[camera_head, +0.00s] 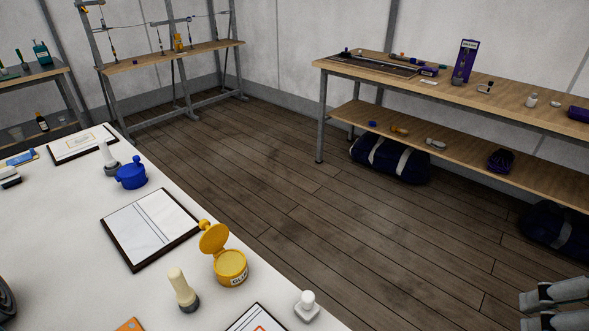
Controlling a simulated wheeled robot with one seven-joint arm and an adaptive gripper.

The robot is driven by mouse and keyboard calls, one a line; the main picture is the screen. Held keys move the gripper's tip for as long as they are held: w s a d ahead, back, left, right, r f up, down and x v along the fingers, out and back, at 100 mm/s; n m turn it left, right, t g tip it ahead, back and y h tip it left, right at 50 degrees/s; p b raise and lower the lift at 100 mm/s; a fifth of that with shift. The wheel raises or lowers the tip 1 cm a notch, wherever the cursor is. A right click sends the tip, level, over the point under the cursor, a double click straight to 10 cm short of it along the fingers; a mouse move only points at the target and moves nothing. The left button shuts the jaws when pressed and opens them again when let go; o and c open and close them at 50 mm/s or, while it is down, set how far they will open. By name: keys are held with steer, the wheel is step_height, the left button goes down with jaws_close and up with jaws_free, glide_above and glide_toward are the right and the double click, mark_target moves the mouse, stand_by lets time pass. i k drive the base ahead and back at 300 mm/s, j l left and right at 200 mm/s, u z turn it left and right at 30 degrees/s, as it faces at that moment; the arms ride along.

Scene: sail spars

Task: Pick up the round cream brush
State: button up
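The likely round cream brush (179,287) stands upright on the white table at the lower left. It has a thick cream handle and a dark round base. It stands just left of an open yellow pot (231,267). My gripper (528,313) is at the lower right edge of the view, over the floor and well to the right of the brush. Its two grey fingers are apart with nothing seen between them. The rest of the gripper is cut off by the frame.
The white table (75,225) also holds a blue pot (131,174), clipboards (150,227), a grey-and-white knobbed item (109,160) and a small white knobbed item (307,306) near its edge. A wooden bench (470,95) stands at the right. The floor between is clear.

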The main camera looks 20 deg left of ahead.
mark_target(187, 298)
steer(key=i+u, duration=0.1)
steer(key=u, duration=0.4)
steer(key=i+l+u, duration=0.1)
steer(key=u, duration=0.4)
steer(key=i+l+u, duration=0.1)
steer(key=l+u, duration=0.15)
steer(key=u, duration=0.25)
